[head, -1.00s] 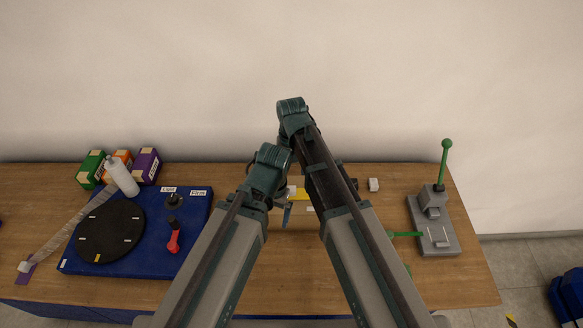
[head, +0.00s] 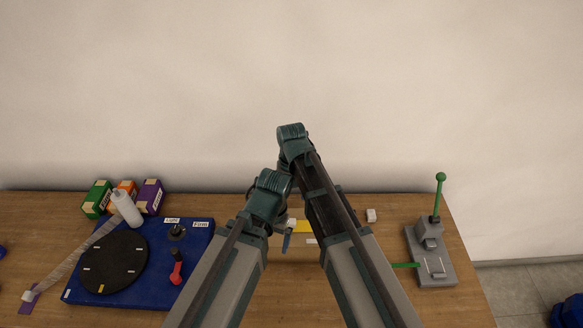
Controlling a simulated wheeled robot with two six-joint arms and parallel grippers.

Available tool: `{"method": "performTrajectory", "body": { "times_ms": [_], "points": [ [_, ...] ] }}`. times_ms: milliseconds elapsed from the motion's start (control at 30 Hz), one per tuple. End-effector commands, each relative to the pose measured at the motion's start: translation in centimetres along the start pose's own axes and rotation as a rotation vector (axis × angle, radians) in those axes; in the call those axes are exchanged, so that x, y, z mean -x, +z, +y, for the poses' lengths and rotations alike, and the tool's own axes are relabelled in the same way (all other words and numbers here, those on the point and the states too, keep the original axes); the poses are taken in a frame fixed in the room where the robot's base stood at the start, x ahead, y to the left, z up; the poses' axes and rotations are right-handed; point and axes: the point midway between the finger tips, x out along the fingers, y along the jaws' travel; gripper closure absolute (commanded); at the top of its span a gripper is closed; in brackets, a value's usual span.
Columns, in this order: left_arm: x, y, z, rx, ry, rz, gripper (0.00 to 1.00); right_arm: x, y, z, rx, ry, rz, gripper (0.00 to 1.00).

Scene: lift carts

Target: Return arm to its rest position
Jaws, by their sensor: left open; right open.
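My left arm (head: 222,270) reaches in from the lower left and bends at a teal joint near the picture's middle. My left gripper (head: 287,240) shows only in part beyond that joint, with a narrow blue-teal finger pointing down over the table. It is open and I see nothing held in it. My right arm (head: 365,275) comes from the lower right and folds at a higher teal joint. Its forearm hides most of my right gripper, which is open. The two arms come close together at the middle; I cannot tell whether they touch.
The wooden table (head: 390,305) has a blue board (head: 200,255) with a black disc (head: 112,263), a white bottle (head: 126,208) and several boxes (head: 151,197) at left. A grey lever press (head: 431,262) with a green knob stands at right. A white wall rises behind.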

Motion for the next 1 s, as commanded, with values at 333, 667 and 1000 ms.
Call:
{"method": "performTrajectory", "body": {
  "times_ms": [333, 667, 1000],
  "points": [
    [-2.1, -0.1, 0.2, 0.002, 0.0, 0.001, 0.0, -2.1, 0.0, 0.0, 0.0, 0.0, 0.0, 0.26],
    [-6.2, -0.4, 0.6, 0.002, 0.0, 0.002, 0.0, -6.3, 0.0, 0.0, 0.0, 0.0, 0.0, 0.26],
    [-10.6, -0.7, 1.0, -0.008, -0.002, 0.002, 0.0, -10.7, 0.0, 0.0, 0.0, 0.0, 0.0, 0.26]
  ]
}}
